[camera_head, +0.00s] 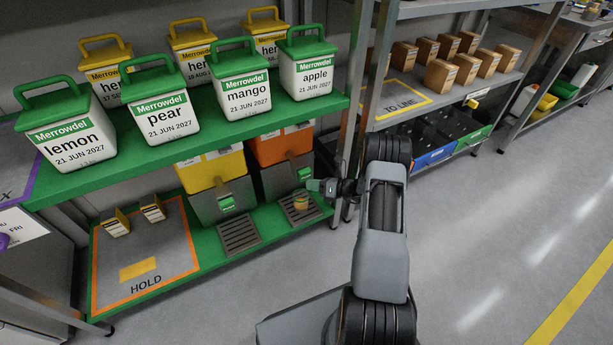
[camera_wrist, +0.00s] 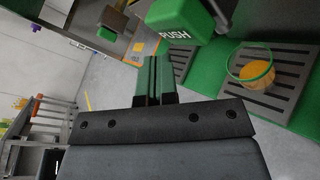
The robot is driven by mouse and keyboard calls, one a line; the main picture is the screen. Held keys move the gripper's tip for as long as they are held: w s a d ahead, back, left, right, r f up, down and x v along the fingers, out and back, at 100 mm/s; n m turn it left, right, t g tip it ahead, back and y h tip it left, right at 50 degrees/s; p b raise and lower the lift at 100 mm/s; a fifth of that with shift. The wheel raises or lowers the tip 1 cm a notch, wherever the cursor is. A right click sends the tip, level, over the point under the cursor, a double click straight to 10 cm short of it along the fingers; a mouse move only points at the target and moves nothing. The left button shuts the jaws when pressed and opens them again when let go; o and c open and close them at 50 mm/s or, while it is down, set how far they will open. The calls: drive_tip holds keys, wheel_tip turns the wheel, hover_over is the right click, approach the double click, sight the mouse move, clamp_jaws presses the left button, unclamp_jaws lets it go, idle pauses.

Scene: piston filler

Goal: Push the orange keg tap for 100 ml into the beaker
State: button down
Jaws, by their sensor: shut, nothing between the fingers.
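The orange keg (camera_head: 283,147) stands on the lower shelf, right of a yellow one. Its green tap (camera_head: 304,174) is just above the tip of my gripper (camera_head: 314,185). In the wrist view the tap, marked PUSH (camera_wrist: 180,17), is just past the shut, empty green fingertips (camera_wrist: 161,62). I cannot tell whether they touch. The clear beaker (camera_head: 300,203) stands on the drip tray (camera_head: 315,212) below the tap. In the wrist view the beaker (camera_wrist: 253,68) stands upright with orange liquid in its bottom.
The yellow keg (camera_head: 212,170) with its own green tap (camera_head: 227,204) and drip tray (camera_head: 239,246) is to the left. A HOLD mat (camera_head: 165,240) lies farther left. The shelf above holds several labelled tubs. A metal shelf post (camera_head: 365,90) rises near my arm.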

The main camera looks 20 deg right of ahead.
drive_tip(key=shift+s+d+p, duration=0.15)
drive_tip(key=shift+s+p, duration=0.35)
drive_tip(key=shift+s, duration=0.8)
drive_tip(key=shift+s+d+p, duration=0.1)
drive_tip(key=shift+s+p, duration=0.4)
drive_tip(key=shift+s, duration=0.75)
drive_tip(key=s+a+r+n+g+h+p, duration=0.1)
drive_tip(key=s+a+r+n+g+p, duration=0.25)
drive_tip(key=r, duration=0.65)
drive_tip(key=s+a+r+n+g+h+p, duration=0.1)
drive_tip(key=a+r+n+g+p, duration=0.25)
drive_tip(key=r+n+p, duration=0.55)
drive_tip(key=s+a+r+n+g+h+p, duration=0.1)
drive_tip(key=s+a+r+n+g+p, duration=0.2)
drive_tip(key=r, duration=0.9)
drive_tip(key=s+r+n+t+h+p, duration=0.1)
drive_tip(key=s+r+n+h+p, duration=0.2)
drive_tip(key=r, duration=0.6)
drive_tip(key=s+a+r+n+t+h+p, duration=0.1)
drive_tip(key=s+r+n+h+p, duration=0.2)
drive_tip(key=s+r+n+p, duration=0.2)
drive_tip(key=s+r+n+t+h+p, duration=0.1)
drive_tip(key=s+r+n+h+p, duration=0.3)
drive_tip(key=r+n+p, duration=0.4)
wheel_tip(320, 180, up, 5)
drive_tip(key=shift+s+a+r+n+t, duration=0.1)
drive_tip(key=shift+s+a+n+t, duration=0.15)
drive_tip(key=shift+n, duration=0.6)
